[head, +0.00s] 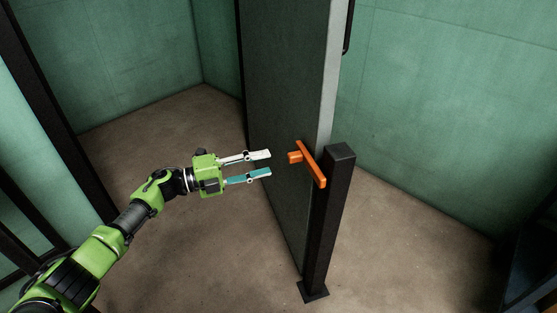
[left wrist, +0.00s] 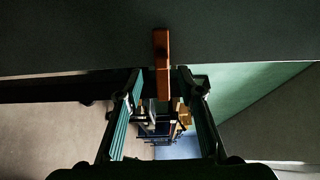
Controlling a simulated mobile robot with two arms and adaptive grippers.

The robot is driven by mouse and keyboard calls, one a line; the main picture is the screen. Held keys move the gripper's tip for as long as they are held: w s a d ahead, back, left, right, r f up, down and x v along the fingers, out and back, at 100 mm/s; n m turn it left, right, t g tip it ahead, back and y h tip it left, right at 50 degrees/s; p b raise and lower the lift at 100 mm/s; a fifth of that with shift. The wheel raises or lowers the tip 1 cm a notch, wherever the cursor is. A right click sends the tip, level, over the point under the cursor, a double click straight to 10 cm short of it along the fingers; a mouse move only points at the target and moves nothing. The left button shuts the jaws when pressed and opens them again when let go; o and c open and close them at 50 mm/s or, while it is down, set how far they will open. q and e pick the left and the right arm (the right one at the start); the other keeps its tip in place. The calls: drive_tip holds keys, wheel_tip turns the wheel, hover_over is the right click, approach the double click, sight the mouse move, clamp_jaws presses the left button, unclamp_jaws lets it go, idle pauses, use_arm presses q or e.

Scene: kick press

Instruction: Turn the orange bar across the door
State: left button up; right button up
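The orange bar (head: 313,164) is a T-shaped handle with a short stub pointing left, at the top of a black post beside the door (head: 285,100). Its long piece slants down to the right in the head view. My left gripper (head: 268,164) is open and empty, its two fingers pointing at the bar from the left with a small gap between. In the left wrist view the orange bar (left wrist: 161,55) stands upright in the picture, lined up between the fingertips (left wrist: 161,76). My right gripper is not in view.
The black post (head: 328,215) stands on a foot plate at the door's edge. Green walls (head: 440,110) surround the place. The brown floor (head: 190,230) around my left arm is clear. A dark handle (head: 348,28) shows on the door's far side.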

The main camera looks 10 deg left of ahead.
use_arm(q)
drive_tip(key=v, duration=0.2)
drive_tip(key=shift+s+a, duration=0.1)
drive_tip(key=shift+a, duration=0.15)
drive_tip(key=shift+d, duration=0.1)
